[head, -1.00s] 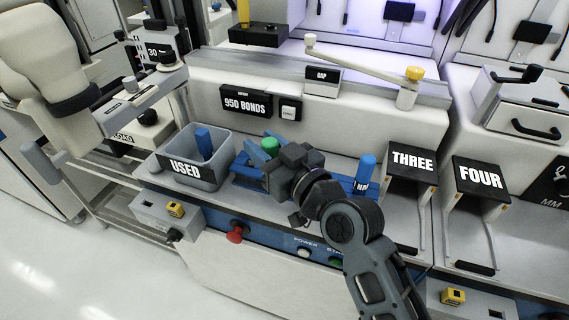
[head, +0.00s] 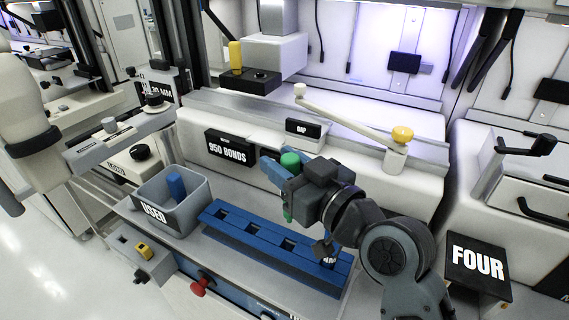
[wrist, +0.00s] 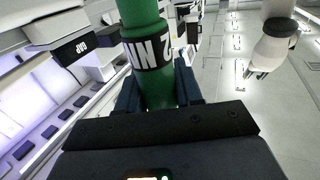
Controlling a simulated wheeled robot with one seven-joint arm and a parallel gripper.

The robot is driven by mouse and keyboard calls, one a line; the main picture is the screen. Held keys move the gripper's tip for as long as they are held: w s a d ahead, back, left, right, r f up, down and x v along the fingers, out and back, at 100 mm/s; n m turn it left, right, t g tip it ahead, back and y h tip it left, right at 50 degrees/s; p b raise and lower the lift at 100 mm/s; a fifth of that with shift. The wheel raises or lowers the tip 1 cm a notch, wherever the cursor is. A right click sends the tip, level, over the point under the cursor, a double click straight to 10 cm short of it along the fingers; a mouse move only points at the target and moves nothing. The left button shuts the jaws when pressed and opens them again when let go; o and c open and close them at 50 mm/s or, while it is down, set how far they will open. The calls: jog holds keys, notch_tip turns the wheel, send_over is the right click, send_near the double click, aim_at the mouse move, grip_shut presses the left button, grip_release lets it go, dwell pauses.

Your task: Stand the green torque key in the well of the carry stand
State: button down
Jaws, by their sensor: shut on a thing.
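The green torque key (head: 290,160) is upright in my gripper (head: 287,178), raised above the blue rack (head: 225,228). Its lower end (head: 288,212) shows under the gripper, clear of the rack. In the wrist view the green key (wrist: 160,90) has a dark band with white lettering and sits between the blue fingers. My gripper is shut on it. The blue rack has several square wells, some empty. A black block (head: 262,83) at the back holds a yellow-handled key (head: 235,55) and has a small round mark beside it. I cannot tell for sure which piece is the carry stand.
A grey USED bin (head: 190,215) with a blue key (head: 176,187) inside stands left of the rack. A FOUR plate (head: 478,263) is at right.

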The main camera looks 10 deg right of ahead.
notch_tip(320, 180, down, 6)
jog(key=b, duration=0.6)
jog(key=shift+f, duration=0.2)
jog(key=shift+f+b, duration=0.1)
jog(key=shift+b, duration=0.3)
dwell(0.7)
